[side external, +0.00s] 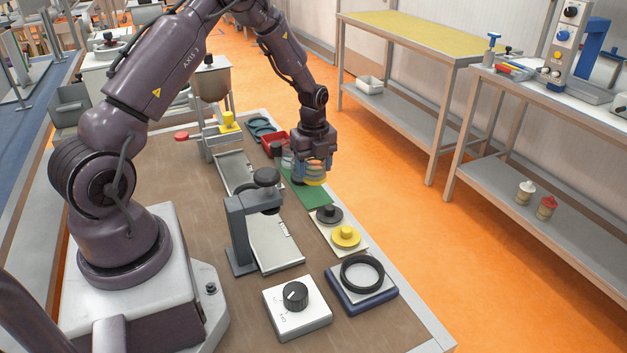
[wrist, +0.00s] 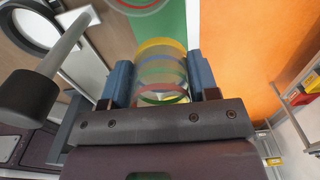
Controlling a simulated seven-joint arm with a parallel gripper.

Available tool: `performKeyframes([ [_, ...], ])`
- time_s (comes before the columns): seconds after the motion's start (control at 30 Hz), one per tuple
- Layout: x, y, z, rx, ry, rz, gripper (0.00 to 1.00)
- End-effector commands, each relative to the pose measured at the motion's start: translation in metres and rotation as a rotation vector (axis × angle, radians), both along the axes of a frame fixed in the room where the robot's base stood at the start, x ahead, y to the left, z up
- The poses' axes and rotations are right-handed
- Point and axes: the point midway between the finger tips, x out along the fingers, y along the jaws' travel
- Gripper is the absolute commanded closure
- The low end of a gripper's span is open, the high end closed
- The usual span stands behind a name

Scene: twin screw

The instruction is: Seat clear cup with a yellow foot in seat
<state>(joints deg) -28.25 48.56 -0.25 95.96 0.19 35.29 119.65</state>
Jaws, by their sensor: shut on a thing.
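My gripper (side external: 315,170) is shut on a clear cup with a yellow foot (wrist: 161,72). The wrist view shows the cup between the two blue fingers, its yellow band at the far end and green and red bands nearer to me. In the side view the yellow foot (side external: 315,182) points down, over or just above a green mat (side external: 318,198); I cannot tell whether it touches. Which fixture is the seat is unclear; a dark blue base (side external: 345,296) with a black ring (side external: 362,273) stands at the front right.
A grey upright with a black knob (side external: 266,177) stands left of my gripper. A pale plate with a black knobbed disc (side external: 329,213) and a yellow one (side external: 346,235) lies in front. Another clear piece (side external: 287,158) is behind. A dial box (side external: 296,312) stands at the front.

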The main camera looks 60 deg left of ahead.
Motion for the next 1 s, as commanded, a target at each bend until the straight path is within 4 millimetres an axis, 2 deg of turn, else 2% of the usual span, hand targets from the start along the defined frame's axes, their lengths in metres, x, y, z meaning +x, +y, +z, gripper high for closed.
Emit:
performKeyframes([
  [0.03,0.001,0.000,0.012,0.002,-0.004,0.000,0.68],
  [0.27,0.001,0.001,0.049,0.001,-0.003,0.001,0.68],
  [0.5,0.000,0.001,0.109,0.004,-0.005,0.000,0.68],
  [0.73,0.000,0.000,0.157,0.002,-0.003,-0.001,0.68],
  [1.0,-0.050,0.026,0.157,0.000,0.002,0.130,0.68],
])
